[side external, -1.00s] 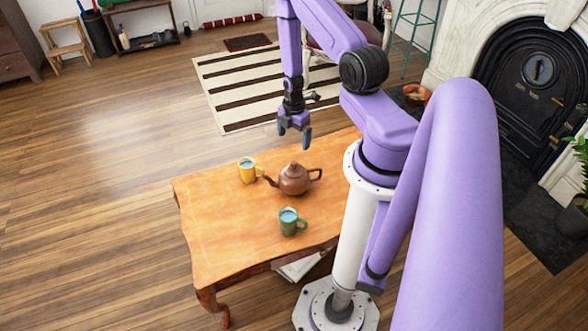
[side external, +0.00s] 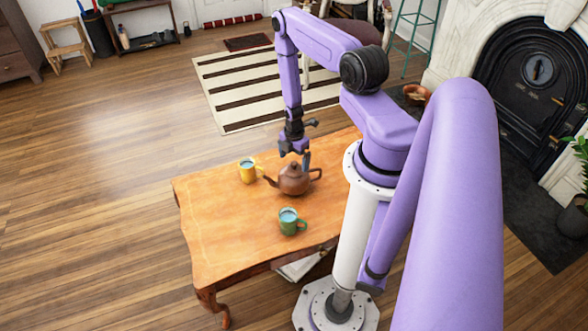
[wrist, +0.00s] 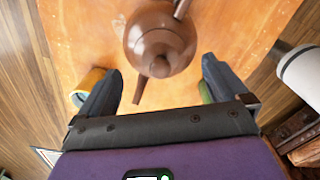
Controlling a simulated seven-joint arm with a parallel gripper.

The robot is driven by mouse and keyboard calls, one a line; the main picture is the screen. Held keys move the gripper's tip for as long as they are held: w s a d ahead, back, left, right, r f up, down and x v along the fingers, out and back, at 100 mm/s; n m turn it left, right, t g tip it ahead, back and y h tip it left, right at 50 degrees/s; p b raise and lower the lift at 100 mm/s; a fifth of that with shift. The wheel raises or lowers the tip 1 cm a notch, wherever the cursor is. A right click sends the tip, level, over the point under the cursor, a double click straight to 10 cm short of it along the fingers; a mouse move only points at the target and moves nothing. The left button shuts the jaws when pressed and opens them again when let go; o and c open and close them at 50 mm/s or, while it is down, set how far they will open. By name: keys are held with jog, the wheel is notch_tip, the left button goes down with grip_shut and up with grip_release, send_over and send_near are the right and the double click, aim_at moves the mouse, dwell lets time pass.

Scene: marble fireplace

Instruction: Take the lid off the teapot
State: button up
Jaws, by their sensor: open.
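The brown teapot (side external: 293,181) stands upright on the wooden table, with its spout to the left and its handle to the right in the side view. Its lid (side external: 292,170) with a round knob is seated on top. In the wrist view the teapot (wrist: 146,62) is ahead of my fingers, and the lid (wrist: 160,48) with its knob (wrist: 159,67) faces the camera. My gripper (side external: 294,162) is just above and behind the teapot in the side view. Its two fingers (wrist: 163,85) are wide apart in the wrist view, with nothing between them.
A yellow mug (side external: 248,172) stands left of the teapot, near the spout. A green mug (side external: 289,222) stands in front of it. Both hold something bluish. The left part of the wooden table (side external: 212,222) is clear.

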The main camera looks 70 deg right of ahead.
aim_at(295, 162)
jog(key=shift+f, duration=1.6)
jog(key=c, duration=1.1)
jog(key=shift+r, duration=0.1)
